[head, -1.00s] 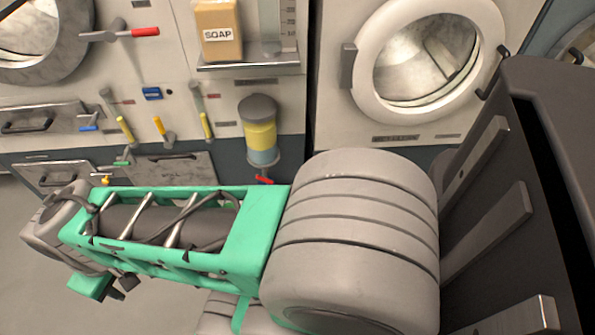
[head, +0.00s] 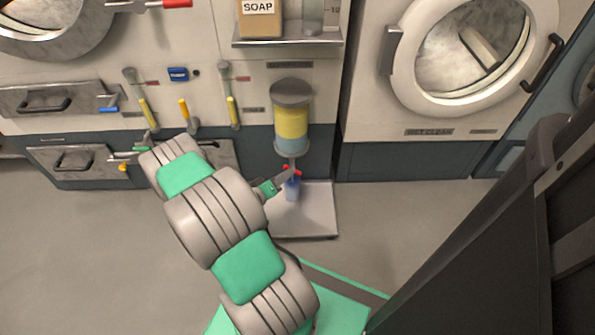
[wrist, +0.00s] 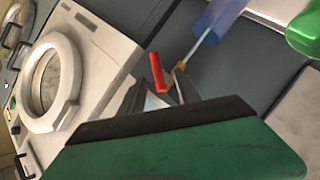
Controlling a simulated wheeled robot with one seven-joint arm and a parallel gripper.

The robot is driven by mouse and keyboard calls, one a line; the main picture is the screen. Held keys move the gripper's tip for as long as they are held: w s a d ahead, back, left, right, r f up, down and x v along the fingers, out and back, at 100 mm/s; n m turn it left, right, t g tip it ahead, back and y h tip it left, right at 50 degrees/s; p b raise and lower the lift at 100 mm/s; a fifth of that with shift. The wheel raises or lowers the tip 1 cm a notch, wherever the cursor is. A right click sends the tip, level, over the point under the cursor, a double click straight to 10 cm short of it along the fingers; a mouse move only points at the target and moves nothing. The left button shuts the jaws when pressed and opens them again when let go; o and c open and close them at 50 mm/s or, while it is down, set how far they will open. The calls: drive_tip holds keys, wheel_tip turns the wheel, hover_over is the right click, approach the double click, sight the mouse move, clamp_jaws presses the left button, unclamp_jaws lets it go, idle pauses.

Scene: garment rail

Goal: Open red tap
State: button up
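The red tap (head: 292,170) sits at the bottom of a dispenser (head: 291,120) with yellow and blue liquid on the cabinet front. In the wrist view its red handle (wrist: 157,72) stands just ahead of the fingers, beside a brass-coloured piece (wrist: 177,72). My gripper (head: 280,183) is low in front of the cabinets, right at the tap. In the wrist view my gripper (wrist: 160,92) has its two fingers apart, with nothing between them that I can make out as held. Whether a finger touches the handle I cannot tell.
A blue container (head: 292,190) stands under the tap, partly hidden by my gripper, on a pale plate (head: 318,215). A shelf (head: 288,38) with a soap box is above. Yellow-handled levers (head: 149,113) are at left, a round-doored machine (head: 395,110) at right. Floor is clear at left.

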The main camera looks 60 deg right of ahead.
sight(292, 163)
drive_tip(key=b+x, duration=0.2)
drive_tip(key=x, duration=0.6)
drive_tip(key=shift+s+b, duration=0.3)
drive_tip(key=shift+b, duration=0.05)
drive_tip(key=shift+d+f, duration=0.1)
drive_tip(key=shift+c, duration=0.6)
clamp_jaws()
